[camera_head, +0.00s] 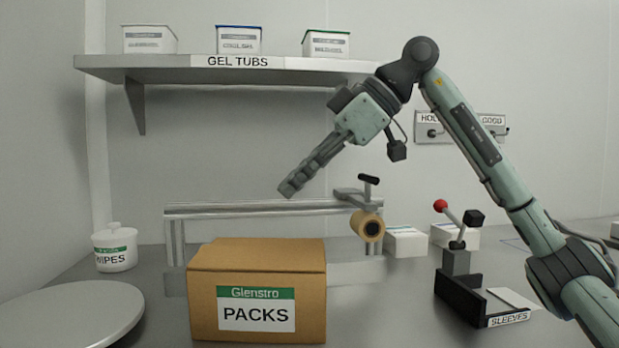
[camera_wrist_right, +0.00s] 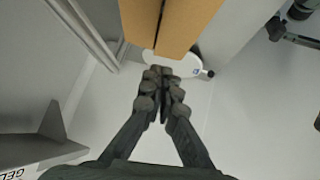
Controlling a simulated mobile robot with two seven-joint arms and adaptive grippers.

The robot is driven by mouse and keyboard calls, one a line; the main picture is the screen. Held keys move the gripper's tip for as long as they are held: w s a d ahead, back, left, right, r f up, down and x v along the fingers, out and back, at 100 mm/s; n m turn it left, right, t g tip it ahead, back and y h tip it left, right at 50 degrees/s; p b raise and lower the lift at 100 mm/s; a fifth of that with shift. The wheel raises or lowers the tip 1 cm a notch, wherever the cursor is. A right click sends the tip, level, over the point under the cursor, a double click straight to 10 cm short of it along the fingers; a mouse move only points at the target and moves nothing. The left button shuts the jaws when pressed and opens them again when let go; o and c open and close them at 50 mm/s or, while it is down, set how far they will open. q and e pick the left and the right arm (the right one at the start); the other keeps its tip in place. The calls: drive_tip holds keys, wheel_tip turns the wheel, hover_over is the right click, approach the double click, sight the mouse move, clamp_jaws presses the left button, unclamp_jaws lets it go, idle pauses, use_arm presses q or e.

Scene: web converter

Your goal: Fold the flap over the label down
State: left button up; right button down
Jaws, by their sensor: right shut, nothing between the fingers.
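A brown cardboard box (camera_head: 203,315) stands on the counter, with a green and white label (camera_head: 256,309) reading "Glenstro PACKS" on its front face. Its top (camera_head: 258,254) looks closed or nearly so in the head view; I cannot tell how the flap over the label lies. In the right wrist view, brown cardboard (camera_wrist_right: 180,22) shows beyond the fingers, with a dark line along it. My right gripper (camera_head: 288,188) is shut and empty, pointing down-left in the air above the box, apart from it. Its closed fingers show in the wrist view (camera_wrist_right: 158,80). My left gripper is out of view.
Behind the box, a rail (camera_head: 255,209) carries a tape roll (camera_head: 367,225). A wipes tub (camera_head: 115,248) and round plate (camera_head: 70,318) are at left. A black sleeves holder (camera_head: 458,299) with a red-knobbed lever stands at right. A shelf (camera_head: 190,68) hangs above.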

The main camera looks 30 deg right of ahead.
hover_over(253, 249)
drive_tip(key=s+d, duration=0.2)
wheel_tip(253, 249, down, 4)
drive_tip(key=shift+f, duration=0.1)
wheel_tip(253, 249, down, 2)
drive_tip(key=shift+w+d+f, duration=0.1)
drive_tip(key=shift+d+f, duration=0.05)
drive_tip(key=shift+f, duration=0.6)
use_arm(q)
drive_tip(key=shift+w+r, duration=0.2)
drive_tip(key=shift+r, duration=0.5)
use_arm(e)
drive_tip(key=shift+f, duration=0.1)
drive_tip(key=shift+w+d, duration=0.1)
